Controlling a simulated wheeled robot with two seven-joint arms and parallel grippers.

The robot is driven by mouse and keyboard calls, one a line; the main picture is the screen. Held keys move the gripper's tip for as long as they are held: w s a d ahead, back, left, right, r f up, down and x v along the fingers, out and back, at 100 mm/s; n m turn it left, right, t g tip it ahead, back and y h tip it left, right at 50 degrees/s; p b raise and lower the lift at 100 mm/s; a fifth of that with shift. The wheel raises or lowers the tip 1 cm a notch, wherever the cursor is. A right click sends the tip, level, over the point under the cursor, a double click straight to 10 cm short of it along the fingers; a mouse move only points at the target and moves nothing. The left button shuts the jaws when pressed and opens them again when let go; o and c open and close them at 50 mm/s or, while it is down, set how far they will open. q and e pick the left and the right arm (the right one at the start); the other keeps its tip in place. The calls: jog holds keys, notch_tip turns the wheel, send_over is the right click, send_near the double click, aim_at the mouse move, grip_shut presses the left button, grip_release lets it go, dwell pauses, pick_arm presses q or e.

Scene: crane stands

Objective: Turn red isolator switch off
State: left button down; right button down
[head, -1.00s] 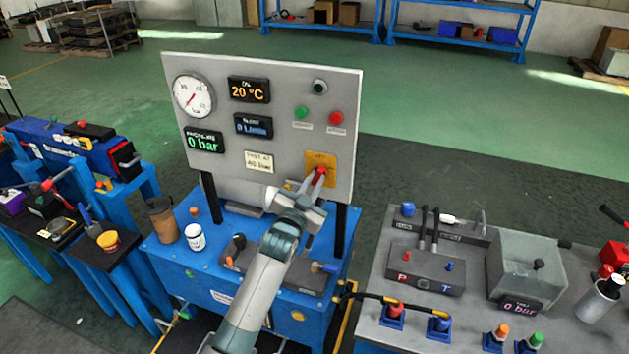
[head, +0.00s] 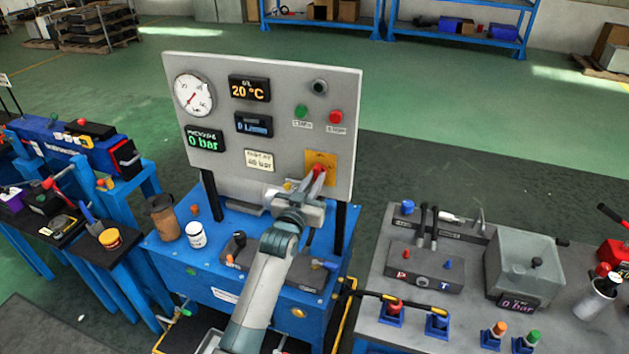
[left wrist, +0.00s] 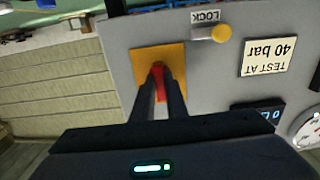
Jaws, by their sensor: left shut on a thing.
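The red isolator switch (head: 319,170) sits on a yellow plate (head: 321,158) at the lower right of the grey upright panel (head: 268,70). In the left wrist view the red handle (left wrist: 159,85) shows between the two dark fingers, in front of the yellow plate (left wrist: 140,57). My left gripper (head: 315,178) is at the panel, shut on the red handle. The fingers hide part of the handle, so its exact angle is hard to tell. My right gripper is in neither view now.
Green (head: 301,112) and red (head: 336,117) buttons sit above the switch. A bottle (head: 163,218) and a white jar (head: 195,235) stand on the blue bench left of my arm. A grey table (head: 462,305) with fittings is at the right.

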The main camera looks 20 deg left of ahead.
pick_arm(q)
jog(key=shift+f, duration=0.1)
jog(key=c, duration=1.8)
grip_release()
jog(key=shift+o, duration=0.2)
jog(key=shift+s, duration=0.1)
jog(key=s+b, duration=0.4)
jog(key=s, duration=1.3)
jog(key=shift+a+b, duration=0.3)
jog(key=shift+b, duration=0.1)
jog(key=shift+s, duration=0.1)
